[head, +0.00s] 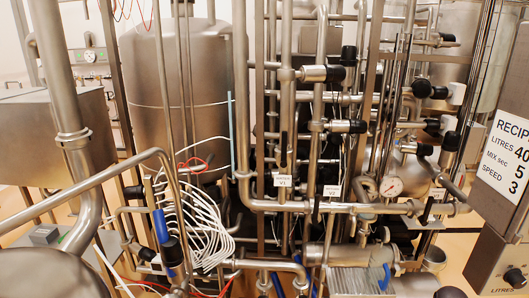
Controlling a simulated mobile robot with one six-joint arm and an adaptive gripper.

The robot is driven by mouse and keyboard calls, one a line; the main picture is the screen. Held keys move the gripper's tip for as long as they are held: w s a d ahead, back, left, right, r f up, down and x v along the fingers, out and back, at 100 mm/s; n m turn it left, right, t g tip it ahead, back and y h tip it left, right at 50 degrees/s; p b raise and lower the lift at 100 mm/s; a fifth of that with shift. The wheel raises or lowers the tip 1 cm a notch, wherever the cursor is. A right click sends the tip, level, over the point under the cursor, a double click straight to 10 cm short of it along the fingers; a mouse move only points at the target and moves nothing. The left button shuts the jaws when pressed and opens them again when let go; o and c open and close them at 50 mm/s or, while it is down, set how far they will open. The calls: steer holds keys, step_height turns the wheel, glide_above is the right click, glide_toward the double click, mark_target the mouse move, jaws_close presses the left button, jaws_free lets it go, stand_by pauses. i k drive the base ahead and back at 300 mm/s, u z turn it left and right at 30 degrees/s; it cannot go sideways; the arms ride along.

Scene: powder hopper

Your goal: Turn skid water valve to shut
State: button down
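A small white tag (284,180) that seems to read "WATER V1" hangs on the pipework in the middle of the head view. A dark upright lever (284,150) stands just above this tag, in line with a vertical steel pipe. Whether this lever belongs to the skid water valve, and whether it is open or shut, I cannot tell for sure. A second tag (332,191) hangs to the right, with a dark upright handle (316,209) beside it. A third tag (437,193) is further right, its text too small to read. My gripper is not in view.
Dense steel pipes surround the tags. A pressure gauge (391,187) sits to the right, and a recipe panel (508,155) at the right edge. White coiled cables (203,225) and a blue handle (161,226) are lower left. A large tank (180,80) stands behind.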

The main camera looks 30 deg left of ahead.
mark_target(283, 163)
steer(key=u, duration=1.05)
steer(key=k, duration=0.95)
steer(key=i, duration=0.65)
